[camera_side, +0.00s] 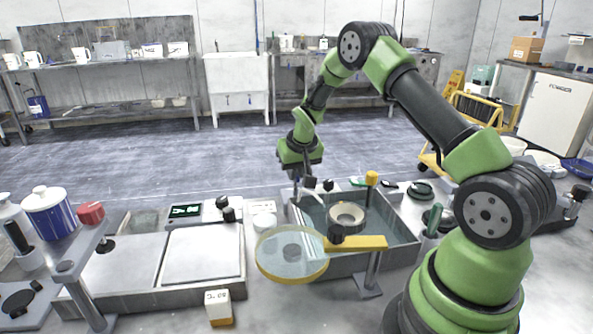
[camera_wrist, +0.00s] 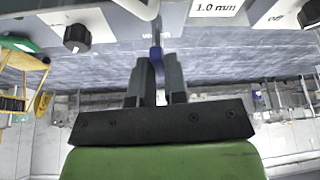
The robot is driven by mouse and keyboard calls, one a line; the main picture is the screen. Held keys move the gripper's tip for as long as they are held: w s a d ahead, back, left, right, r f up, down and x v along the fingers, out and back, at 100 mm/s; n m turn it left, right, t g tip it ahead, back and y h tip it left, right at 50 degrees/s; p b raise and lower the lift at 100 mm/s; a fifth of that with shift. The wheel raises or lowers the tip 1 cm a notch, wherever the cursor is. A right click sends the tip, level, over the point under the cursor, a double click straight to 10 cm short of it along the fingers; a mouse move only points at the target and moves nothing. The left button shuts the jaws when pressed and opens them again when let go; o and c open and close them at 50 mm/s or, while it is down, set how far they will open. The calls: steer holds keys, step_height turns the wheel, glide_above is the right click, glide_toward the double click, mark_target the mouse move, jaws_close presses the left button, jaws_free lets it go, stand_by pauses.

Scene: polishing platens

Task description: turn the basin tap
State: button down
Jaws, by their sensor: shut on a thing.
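My gripper (camera_side: 297,186) reaches down to the back left edge of the grey basin (camera_side: 388,258). In the wrist view, my gripper (camera_wrist: 157,75) has its two dark fingers close together on a small blue piece, which looks like the handle of the tap (camera_wrist: 156,54). Most of the handle is hidden between the fingers. In the side view the tap is too small and covered by my gripper to make out. I cannot tell how far the handle is turned.
A black knob (camera_wrist: 77,38) and a label reading 1.0 mm (camera_wrist: 217,8) are near the fingers. A clear yellow-rimmed disc (camera_side: 291,268) and a yellow bar (camera_side: 360,243) overhang the basin's front. A ring (camera_side: 346,213) is in the basin.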

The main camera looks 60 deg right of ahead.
steer(key=shift+w+m+g+h, duration=0.1)
steer(key=shift+m+g+h, duration=0.2)
steer(key=shift+m, duration=0.7)
steer(key=c, duration=1.2)
jaws_free()
steer(key=shift+o, duration=0.2)
steer(key=v, duration=1)
steer(key=shift+a, duration=0.1)
